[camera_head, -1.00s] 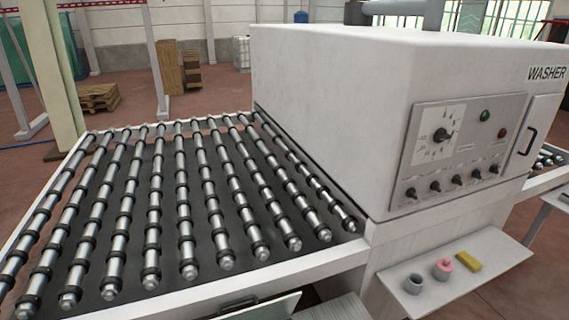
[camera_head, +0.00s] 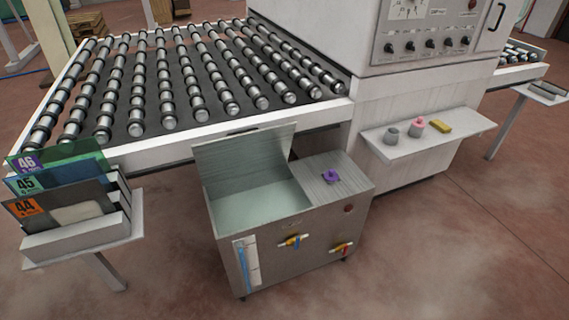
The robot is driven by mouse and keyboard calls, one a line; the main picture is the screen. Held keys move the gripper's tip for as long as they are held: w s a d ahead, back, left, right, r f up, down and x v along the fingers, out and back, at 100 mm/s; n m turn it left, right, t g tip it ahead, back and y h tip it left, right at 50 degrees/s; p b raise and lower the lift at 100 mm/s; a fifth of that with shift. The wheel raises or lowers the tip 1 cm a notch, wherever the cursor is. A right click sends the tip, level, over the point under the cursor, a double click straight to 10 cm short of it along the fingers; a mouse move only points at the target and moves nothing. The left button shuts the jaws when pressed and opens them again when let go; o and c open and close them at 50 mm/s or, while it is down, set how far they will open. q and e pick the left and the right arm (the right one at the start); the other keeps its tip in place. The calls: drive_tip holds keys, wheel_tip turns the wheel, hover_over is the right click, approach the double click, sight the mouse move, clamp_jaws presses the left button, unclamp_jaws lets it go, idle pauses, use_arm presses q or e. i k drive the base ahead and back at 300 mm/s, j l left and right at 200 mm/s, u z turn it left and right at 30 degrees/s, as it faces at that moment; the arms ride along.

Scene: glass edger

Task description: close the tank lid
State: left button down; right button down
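The tank (camera_head: 295,249) is a grey metal box on the floor below the front edge of the roller table. Its lid (camera_head: 244,158) stands raised, tilted up at the back left of the tank. The open compartment (camera_head: 255,208) shows pale greenish water or lining. The right part of the tank top is a fixed flat panel with a purple knob (camera_head: 331,176). Neither of my grippers shows in the view.
A rack (camera_head: 84,237) with numbered glass panes stands left of the tank. The roller table (camera_head: 180,95) is behind it, and the washer (camera_head: 425,45) is at the back right. A shelf (camera_head: 428,134) holds small items. Floor in front is clear.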

sight(244, 152)
drive_tip(key=i+j+z, duration=0.45)
drive_tip(key=j, duration=0.45)
drive_tip(key=i+j+z, duration=0.45)
drive_tip(key=j, duration=0.6)
drive_tip(key=j+z, duration=0.5)
drive_tip(key=j, duration=0.55)
drive_tip(key=j+z, duration=0.45)
drive_tip(key=j, duration=0.75)
drive_tip(key=i+z, duration=0.4)
drive_tip(key=i, duration=0.4)
